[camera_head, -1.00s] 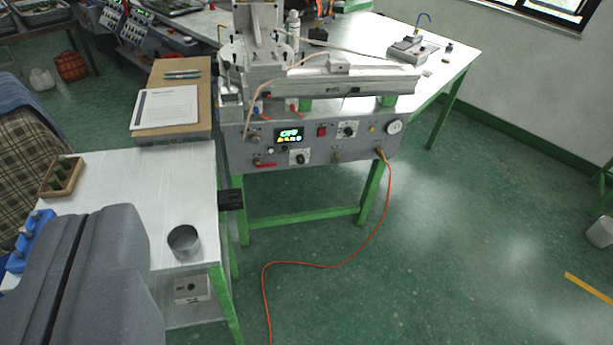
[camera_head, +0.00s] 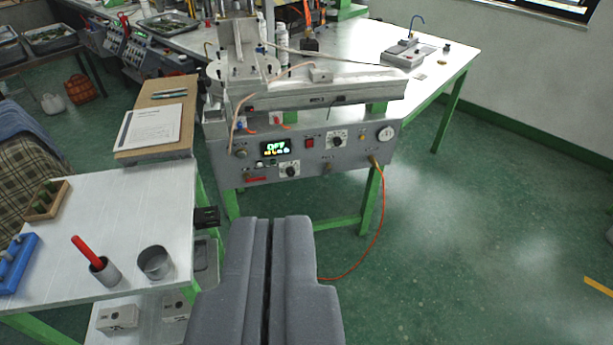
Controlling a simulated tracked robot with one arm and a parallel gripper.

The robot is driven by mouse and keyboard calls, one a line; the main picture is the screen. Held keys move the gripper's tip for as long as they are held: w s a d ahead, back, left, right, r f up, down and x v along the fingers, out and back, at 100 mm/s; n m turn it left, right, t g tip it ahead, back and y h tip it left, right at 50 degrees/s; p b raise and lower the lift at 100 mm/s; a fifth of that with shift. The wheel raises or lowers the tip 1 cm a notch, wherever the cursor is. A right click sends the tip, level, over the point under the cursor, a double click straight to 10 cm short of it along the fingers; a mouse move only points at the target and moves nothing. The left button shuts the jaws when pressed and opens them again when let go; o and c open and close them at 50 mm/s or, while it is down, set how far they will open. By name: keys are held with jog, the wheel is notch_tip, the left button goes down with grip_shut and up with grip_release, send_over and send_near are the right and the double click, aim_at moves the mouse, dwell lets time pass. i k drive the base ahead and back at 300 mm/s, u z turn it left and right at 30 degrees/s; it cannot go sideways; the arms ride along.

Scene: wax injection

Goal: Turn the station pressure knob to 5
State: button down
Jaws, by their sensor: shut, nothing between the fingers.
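The wax injection station (camera_head: 222,170) stands on a green-legged table, with a grey front panel facing me. The panel carries a lit display (camera_head: 275,148) reading OFF, a red switch (camera_head: 309,142), a round white gauge (camera_head: 385,133) at the right end, and two black knobs on white dials. One is the upper knob (camera_head: 337,140) right of the red switch. The other is the lower knob (camera_head: 290,170) below the display. I cannot read their marks or tell which sets pressure. My gripper (camera_head: 277,222) is shut and empty, in front of and below the panel, apart from it.
An orange hose (camera_head: 382,215) hangs from the panel's right. The floor at right is clear.

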aim_at(290, 170)
jog(key=u, duration=0.4)
jog(key=i, duration=0.65)
jog(key=u, duration=0.55)
jog(key=i, duration=0.9)
jog(key=z, duration=0.45)
